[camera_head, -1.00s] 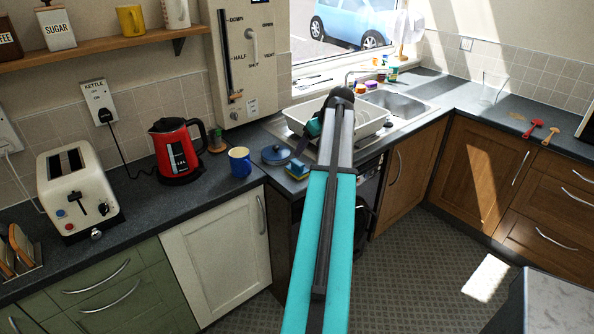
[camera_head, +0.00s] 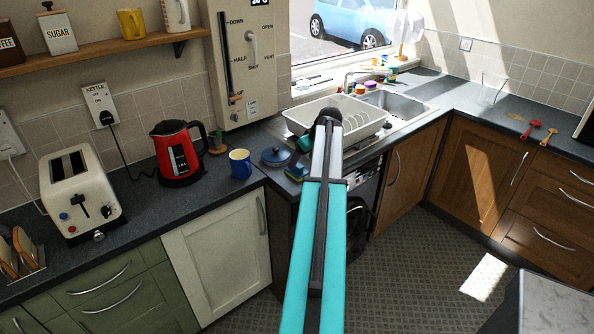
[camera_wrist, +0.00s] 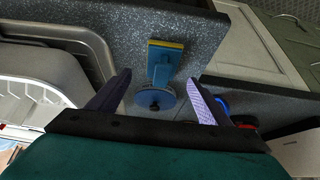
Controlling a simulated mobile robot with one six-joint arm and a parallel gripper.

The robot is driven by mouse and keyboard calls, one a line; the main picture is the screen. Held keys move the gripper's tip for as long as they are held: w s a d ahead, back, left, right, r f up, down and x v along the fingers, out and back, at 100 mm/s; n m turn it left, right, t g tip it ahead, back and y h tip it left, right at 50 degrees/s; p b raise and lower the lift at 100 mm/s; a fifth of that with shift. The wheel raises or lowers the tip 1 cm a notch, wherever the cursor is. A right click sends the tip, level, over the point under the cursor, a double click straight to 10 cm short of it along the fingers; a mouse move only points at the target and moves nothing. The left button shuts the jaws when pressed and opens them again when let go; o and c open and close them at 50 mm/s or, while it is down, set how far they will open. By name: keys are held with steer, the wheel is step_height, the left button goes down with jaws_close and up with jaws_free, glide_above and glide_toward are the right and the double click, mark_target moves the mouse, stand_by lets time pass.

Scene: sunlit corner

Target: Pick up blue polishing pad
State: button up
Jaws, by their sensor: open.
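A round blue pad with a dark knob (camera_head: 276,155) lies on the dark counter left of the drying rack. It looks like the blue polishing pad. A small blue and yellow sponge-like block (camera_head: 295,172) lies just beside it. In the wrist view the round pad (camera_wrist: 154,98) shows between my fingers, with the blue and yellow block (camera_wrist: 164,58) above it. My gripper (camera_wrist: 159,77) is open and empty, its fingers on either side of the pad in the picture. In the head view my gripper (camera_head: 304,143) is right of the pad, partly hidden by my arm.
The white drying rack (camera_head: 345,116) stands close on the right, before the sink (camera_head: 395,104). A blue mug (camera_head: 241,164) and a red kettle (camera_head: 176,152) stand to the left. The counter's front edge (camera_head: 262,181) is near the pad.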

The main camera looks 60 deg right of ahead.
mark_target(298, 165)
steer(key=shift+w+d+f, duration=0.1)
steer(key=shift+w+f, duration=0.25)
steer(key=shift+f, duration=0.2)
steer(key=shift+p+x, duration=1.15)
steer(key=shift+x, duration=0.1)
steer(key=shift+p+x, duration=0.4)
steer(key=shift+x, duration=0.9)
steer(key=c, duration=1.1)
steer(key=shift+r, duration=0.2)
steer(key=shift+c, duration=0.2)
steer(key=shift+r+b, duration=1.1)
steer(key=shift+r, duration=0.35)
steer(key=s+a+r+b, duration=0.1)
steer(key=s+a+b, duration=0.1)
steer(key=s, duration=0.5)
steer(key=s+a+b, duration=0.3)
steer(key=s, duration=0.5)
steer(key=shift+a+r, duration=0.3)
steer(key=shift+r, duration=0.1)
